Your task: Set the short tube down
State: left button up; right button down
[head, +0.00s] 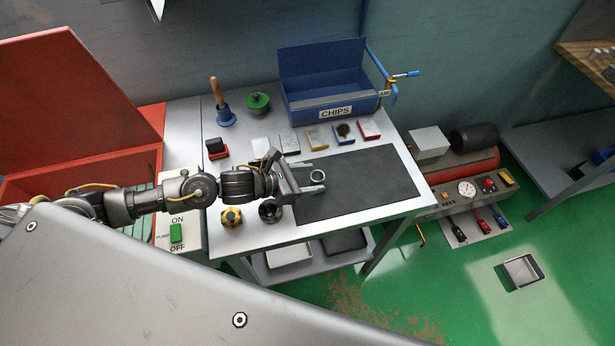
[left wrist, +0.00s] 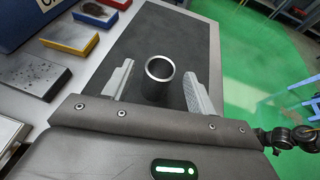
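The short tube (head: 317,177) is a dark metal ring-ended cylinder standing upright at the dark mat (head: 370,185) on the cart top. In the left wrist view the tube (left wrist: 159,80) stands between the two fingers, with a gap on each side. My left gripper (head: 308,178) is open around the tube, and the fingers touch neither side in the left wrist view (left wrist: 158,85). The tube's bottom seems to rest on the mat, though its base is partly hidden behind the gripper body. My right gripper is in neither view.
A blue bin labelled CHIPS (head: 335,112) stands at the back of the cart. Several small coloured blocks (head: 317,137) line the mat's far edge. The mat's right part is clear.

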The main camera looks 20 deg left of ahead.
pick_arm(q)
jog(key=shift+r, duration=0.2)
jog(key=shift+b+v, duration=1.75)
jog(key=shift+v, duration=4.25)
jog(key=shift+f, duration=0.1)
